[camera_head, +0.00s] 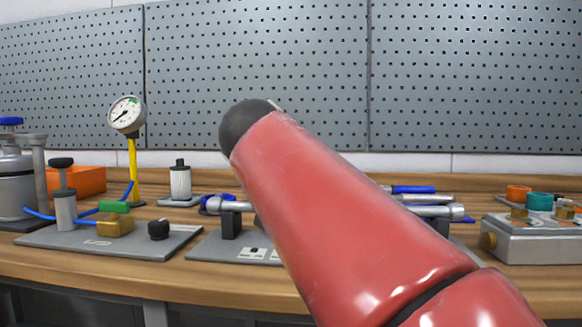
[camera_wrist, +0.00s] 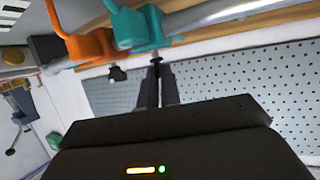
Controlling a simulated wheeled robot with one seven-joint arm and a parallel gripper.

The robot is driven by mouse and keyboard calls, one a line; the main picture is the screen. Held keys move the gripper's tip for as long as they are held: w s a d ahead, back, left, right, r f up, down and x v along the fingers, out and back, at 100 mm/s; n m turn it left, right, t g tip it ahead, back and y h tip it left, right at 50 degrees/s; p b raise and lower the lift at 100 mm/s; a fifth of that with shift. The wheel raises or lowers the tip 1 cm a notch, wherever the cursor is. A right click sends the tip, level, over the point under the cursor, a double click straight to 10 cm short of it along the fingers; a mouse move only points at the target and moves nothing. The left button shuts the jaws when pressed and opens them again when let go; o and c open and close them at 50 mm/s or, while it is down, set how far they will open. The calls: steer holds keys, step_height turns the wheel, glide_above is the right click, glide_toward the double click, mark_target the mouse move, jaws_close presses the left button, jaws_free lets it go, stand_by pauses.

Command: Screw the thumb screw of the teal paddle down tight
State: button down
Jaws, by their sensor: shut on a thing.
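In the wrist view the teal paddle (camera_wrist: 147,27) is at the top centre, on a grey metal rod. A dark thumb screw (camera_wrist: 156,61) sticks out of its hub toward my gripper. My gripper (camera_wrist: 157,76) has its two dark fingers shut on the screw's head, which is mostly hidden between them. I cannot tell how deep the screw sits. In the head view my red arm covers the middle, and neither the gripper nor the teal paddle shows.
An orange paddle (camera_wrist: 92,45) with its own black thumb screw (camera_wrist: 117,73) sits close beside the teal one. On the bench are a dial gauge (camera_head: 126,114), an orange bin (camera_head: 89,181) and a grey box (camera_head: 535,240) at right. A perforated panel (camera_head: 255,70) stands behind.

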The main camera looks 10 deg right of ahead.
steer(key=shift+w+a+r+m+g+h+p, duration=0.15)
steer(key=shift+m+g+h+p, duration=0.35)
steer(key=shift+m+h+p, duration=0.25)
steer(key=c, duration=1.6)
jaws_free()
steer(key=v, duration=0.7)
steer(key=shift+s+a, duration=0.25)
steer(key=shift+s, duration=0.05)
